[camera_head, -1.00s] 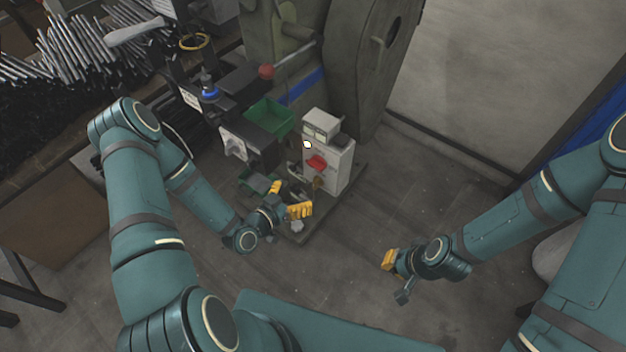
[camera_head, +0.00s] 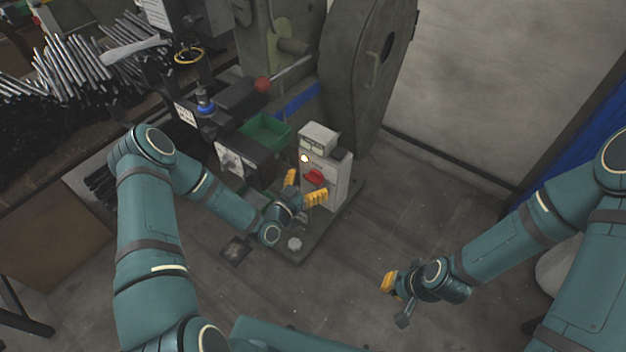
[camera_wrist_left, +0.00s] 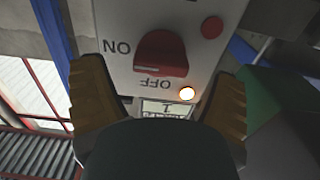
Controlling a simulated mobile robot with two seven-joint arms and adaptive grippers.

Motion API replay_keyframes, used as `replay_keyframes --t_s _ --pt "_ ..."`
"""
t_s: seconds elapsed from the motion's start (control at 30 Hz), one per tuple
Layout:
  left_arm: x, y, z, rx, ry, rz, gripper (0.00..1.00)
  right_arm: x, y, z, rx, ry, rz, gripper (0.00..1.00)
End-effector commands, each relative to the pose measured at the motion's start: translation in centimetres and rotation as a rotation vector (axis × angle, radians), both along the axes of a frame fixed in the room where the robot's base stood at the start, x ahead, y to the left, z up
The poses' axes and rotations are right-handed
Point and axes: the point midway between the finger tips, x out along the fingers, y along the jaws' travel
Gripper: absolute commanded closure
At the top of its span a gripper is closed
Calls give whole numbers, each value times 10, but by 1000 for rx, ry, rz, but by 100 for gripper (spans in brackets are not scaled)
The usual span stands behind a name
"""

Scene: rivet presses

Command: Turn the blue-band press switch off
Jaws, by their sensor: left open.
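The press with the blue band (camera_head: 298,101) stands at the top centre of the head view. Its pale control box (camera_head: 335,175) carries a red switch knob (camera_head: 314,177). In the left wrist view the knob (camera_wrist_left: 161,54) sits between upside-down ON and OFF labels, with a lit lamp (camera_wrist_left: 187,93) near OFF. Which label the knob points to is unclear. My left gripper (camera_head: 304,187) is open in front of the box. Its yellow fingers stand either side of the knob's line in the wrist view, and no contact shows. My right gripper (camera_head: 388,283) hangs over the floor, away from the box.
A green bin (camera_head: 268,130) and a second grey box with a dial (camera_head: 236,162) are left of the control box. A lever with a red ball (camera_head: 263,85) juts above. A red button (camera_wrist_left: 211,27) is near the knob. Floor to the right is clear.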

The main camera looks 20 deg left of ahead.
Motion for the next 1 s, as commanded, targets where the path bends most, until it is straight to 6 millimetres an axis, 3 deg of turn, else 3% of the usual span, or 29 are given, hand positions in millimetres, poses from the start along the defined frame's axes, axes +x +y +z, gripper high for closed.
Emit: replay_keyframes --t_s 0.2,0.5,0.57,0.7,1.0 --pt "15 -6 0 -1 0 0 13 1 0 -3 0 -1 0 100" --pt "17 -6 0 -1 0 0 13 1 0 -3 0 -2 -1 100" --pt "17 -6 0 -1 0 0 31 1 0 -3 0 -1 0 100" --pt "17 -6 0 -1 0 0 80 0 0 -3 0 -1 0 100" --pt "16 -6 0 -14 6 0 81 0 0 -3 0 -1 0 100"
